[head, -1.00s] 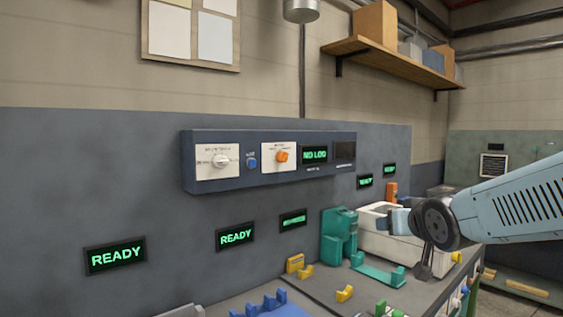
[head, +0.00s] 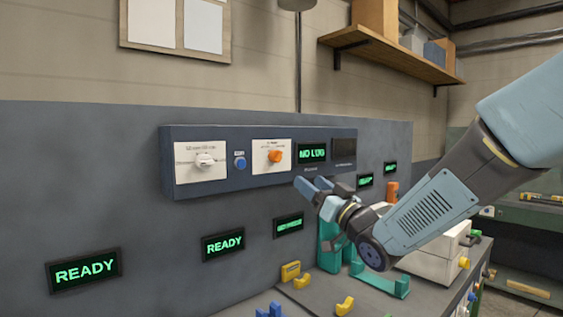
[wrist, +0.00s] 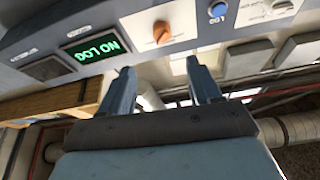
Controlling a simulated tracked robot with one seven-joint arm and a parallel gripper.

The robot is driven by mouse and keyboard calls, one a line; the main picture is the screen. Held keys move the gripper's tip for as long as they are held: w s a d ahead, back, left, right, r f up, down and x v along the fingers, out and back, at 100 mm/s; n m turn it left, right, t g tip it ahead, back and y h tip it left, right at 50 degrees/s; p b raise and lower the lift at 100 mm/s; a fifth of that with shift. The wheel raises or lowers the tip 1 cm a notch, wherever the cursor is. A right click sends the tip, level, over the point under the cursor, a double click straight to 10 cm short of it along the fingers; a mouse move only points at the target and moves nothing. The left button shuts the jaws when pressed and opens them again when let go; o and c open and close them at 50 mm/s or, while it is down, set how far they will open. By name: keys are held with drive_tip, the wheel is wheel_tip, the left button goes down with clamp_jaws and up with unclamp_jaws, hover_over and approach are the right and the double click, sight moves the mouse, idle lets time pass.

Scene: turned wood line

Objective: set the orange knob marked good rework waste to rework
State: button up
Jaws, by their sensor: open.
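The orange knob (head: 276,156) sits on a white plate (head: 270,148) on the dark blue wall panel (head: 222,186), left of a green "NO LOG" display (head: 312,152). The plate's markings are too small to read. The knob also shows in the wrist view (wrist: 162,33), near the top and beyond the fingertips, with its pointer tilted. My gripper (head: 312,186) is below and right of the knob, just under the panel's lower edge in the head view. In the wrist view my gripper (wrist: 160,78) is open and empty, its two fingers apart and clear of the knob.
A white knob (head: 205,160) and a blue button (head: 240,162) sit left on the same panel. Below are lit "READY" displays (head: 223,244) and a bench with a green holder (head: 329,250) and yellow pieces (head: 290,271). A wooden shelf (head: 385,48) hangs above right.

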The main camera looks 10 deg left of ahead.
sight(280, 159)
drive_tip(key=x, duration=1.3)
drive_tip(key=shift+s+a+r, duration=0.1)
drive_tip(key=shift+a, duration=0.1)
drive_tip(key=shift+c, duration=0.2)
drive_tip(key=c, duration=1)
drive_tip(key=shift+n+g+y, duration=0.3)
drive_tip(key=shift+n, duration=0.2)
drive_tip(key=n, duration=0.2)
drive_tip(key=n+g+y, duration=0.1)
drive_tip(key=n, duration=0.1)
drive_tip(key=shift+d, duration=0.2)
drive_tip(key=n+g, duration=0.2)
drive_tip(key=n, duration=0.1)
drive_tip(key=n+g+y, duration=0.1)
drive_tip(key=n+g, duration=0.1)
drive_tip(key=n, duration=0.2)
drive_tip(key=shift+n+y, duration=0.3)
drive_tip(key=shift+n, duration=0.3)
